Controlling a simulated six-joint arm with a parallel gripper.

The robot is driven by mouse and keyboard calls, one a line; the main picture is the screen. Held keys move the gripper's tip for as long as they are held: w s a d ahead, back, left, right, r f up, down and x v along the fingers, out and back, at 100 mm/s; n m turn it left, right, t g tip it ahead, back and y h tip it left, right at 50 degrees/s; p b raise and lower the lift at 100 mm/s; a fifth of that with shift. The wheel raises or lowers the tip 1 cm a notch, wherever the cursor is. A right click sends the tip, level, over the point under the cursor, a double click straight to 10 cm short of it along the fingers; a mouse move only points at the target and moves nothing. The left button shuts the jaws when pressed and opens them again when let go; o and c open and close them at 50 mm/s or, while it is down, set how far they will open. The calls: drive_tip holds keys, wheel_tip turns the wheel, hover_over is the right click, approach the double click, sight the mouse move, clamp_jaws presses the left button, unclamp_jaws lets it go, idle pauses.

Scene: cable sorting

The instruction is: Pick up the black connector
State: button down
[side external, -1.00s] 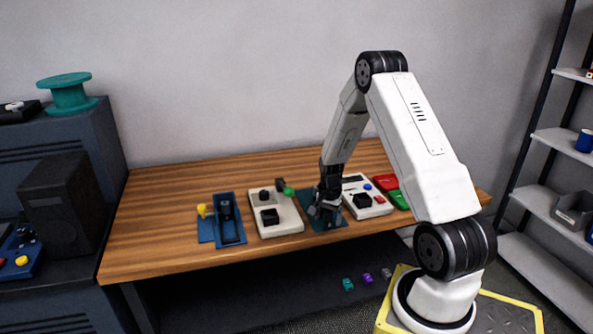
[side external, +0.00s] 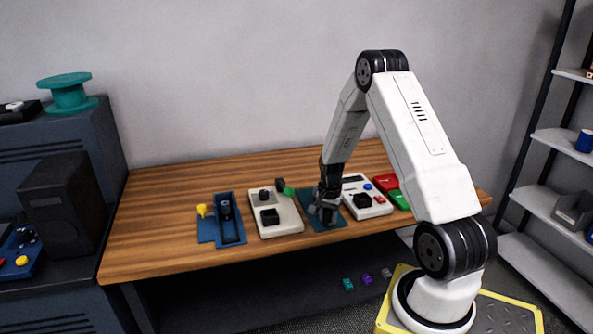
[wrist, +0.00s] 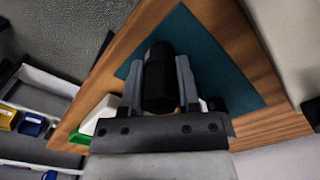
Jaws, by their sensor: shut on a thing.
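The black connector (wrist: 159,82) is a dark, blocky piece in the middle of the wrist view. My gripper (wrist: 161,70) is shut on it, with one grey finger along each side. In the side external view my gripper (side external: 325,213) points down over the teal mat (side external: 308,221), low near the mat's surface. The connector cannot be made out there. In the wrist view the teal mat (wrist: 235,80) lies behind the connector. I cannot tell whether the connector touches the mat.
Beige panels with black blocks stand left (side external: 282,222) and right (side external: 375,206) of the mat. A blue tray (side external: 231,238) is further left. Red (side external: 385,182) and green (side external: 400,200) bins are at the right. The wooden table (side external: 150,230) is clear at far left.

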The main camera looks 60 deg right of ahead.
drive_tip(key=shift+r, duration=1.5)
drive_tip(key=s+a+r, duration=0.8)
drive_tip(key=s+r, duration=0.1)
drive_tip(key=s, duration=0.2)
drive_tip(key=shift+s+r, duration=0.25)
drive_tip(key=shift+r, duration=0.15)
drive_tip(key=shift+r, duration=0.2)
drive_tip(key=shift+r, duration=2.3)
